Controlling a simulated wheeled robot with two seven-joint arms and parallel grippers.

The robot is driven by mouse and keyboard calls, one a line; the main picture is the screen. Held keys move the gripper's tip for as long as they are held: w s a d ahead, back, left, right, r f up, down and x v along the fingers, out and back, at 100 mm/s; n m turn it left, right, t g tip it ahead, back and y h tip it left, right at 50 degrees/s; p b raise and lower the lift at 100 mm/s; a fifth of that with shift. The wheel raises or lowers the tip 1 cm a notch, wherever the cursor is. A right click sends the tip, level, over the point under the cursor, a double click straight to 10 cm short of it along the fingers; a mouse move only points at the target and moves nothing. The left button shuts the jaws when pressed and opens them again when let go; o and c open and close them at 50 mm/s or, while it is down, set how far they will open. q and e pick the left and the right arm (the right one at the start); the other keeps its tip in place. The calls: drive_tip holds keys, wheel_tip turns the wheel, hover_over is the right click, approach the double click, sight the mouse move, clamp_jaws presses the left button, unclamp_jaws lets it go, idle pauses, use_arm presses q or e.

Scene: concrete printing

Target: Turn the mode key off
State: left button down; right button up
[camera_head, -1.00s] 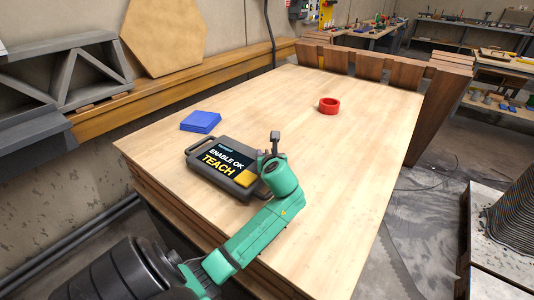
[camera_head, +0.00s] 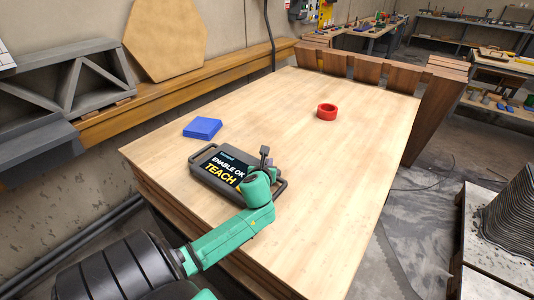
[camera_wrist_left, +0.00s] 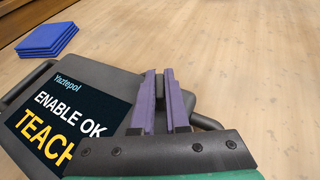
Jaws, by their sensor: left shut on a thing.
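The dark grey teach pendant (camera_head: 199,174) lies on the wooden table, its screen (camera_head: 222,167) reading ENABLE OK and TEACH. The pendant also fills the left of the left wrist view (camera_wrist_left: 118,84). My left gripper (camera_head: 265,168) is over the pendant's right end. In the wrist view its two purple fingers (camera_wrist_left: 160,78) are close together at the pendant, right of the screen. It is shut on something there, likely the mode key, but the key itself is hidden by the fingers. My right gripper is not in view.
A blue block or stack (camera_head: 202,128) lies behind the pendant, near the table's left edge. A red ring (camera_head: 327,111) stands farther back. The wooden table (camera_head: 330,180) is bare on the right. A timber ledge (camera_head: 190,105) runs along the wall.

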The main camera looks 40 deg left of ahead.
use_arm(q)
drive_tip(key=m+t+h+p, duration=0.1)
drive_tip(key=m+h+p, duration=0.1)
drive_tip(key=shift+r+m, duration=0.15)
drive_tip(key=shift+m, duration=0.15)
drive_tip(key=shift+m+t+h, duration=0.4)
drive_tip(key=shift+m+h, duration=0.2)
drive_tip(key=shift+h, duration=0.4)
drive_tip(key=shift+m+h, duration=0.8)
drive_tip(key=shift+h, duration=0.1)
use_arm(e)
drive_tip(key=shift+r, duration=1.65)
use_arm(q)
drive_tip(key=shift+d, duration=0.1)
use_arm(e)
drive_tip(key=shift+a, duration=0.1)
use_arm(q)
drive_tip(key=shift+t, duration=0.3)
drive_tip(key=c, duration=0.9)
unclamp_jaws()
